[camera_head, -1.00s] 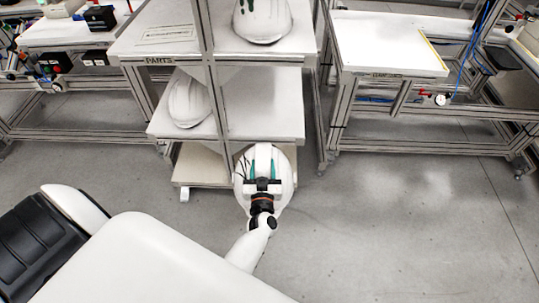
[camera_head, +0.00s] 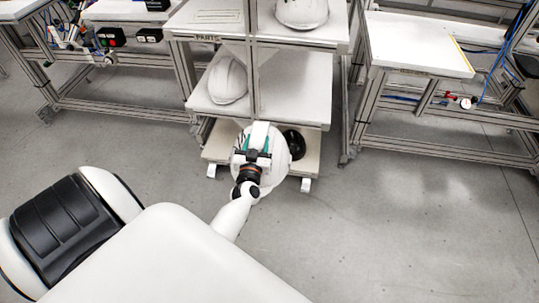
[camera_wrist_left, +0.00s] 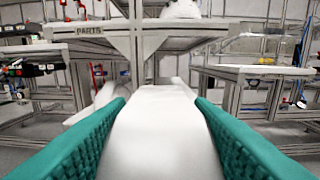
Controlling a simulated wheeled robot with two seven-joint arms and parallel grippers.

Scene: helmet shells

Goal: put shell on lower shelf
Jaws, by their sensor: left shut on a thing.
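My left gripper (camera_head: 257,144) is shut on a white helmet shell (camera_head: 279,168) in front of the parts rack's bottom shelf (camera_head: 311,157). In the left wrist view, a white part of the shell (camera_wrist_left: 165,135) fills the gap between the teal finger pads. The held shell covers part of the bottom shelf's front, so I cannot tell whether they touch. A second white shell (camera_head: 229,82) lies on the middle shelf (camera_head: 290,95), left side. A third shell (camera_head: 302,11) is on the top shelf. My right gripper is not in view.
A dark round object (camera_head: 294,143) sits on the bottom shelf, right of the held shell. A rack post (camera_head: 253,70) stands before the middle shelf. A workbench (camera_head: 420,45) stands at right, another (camera_head: 120,12) at left. The floor in front is clear.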

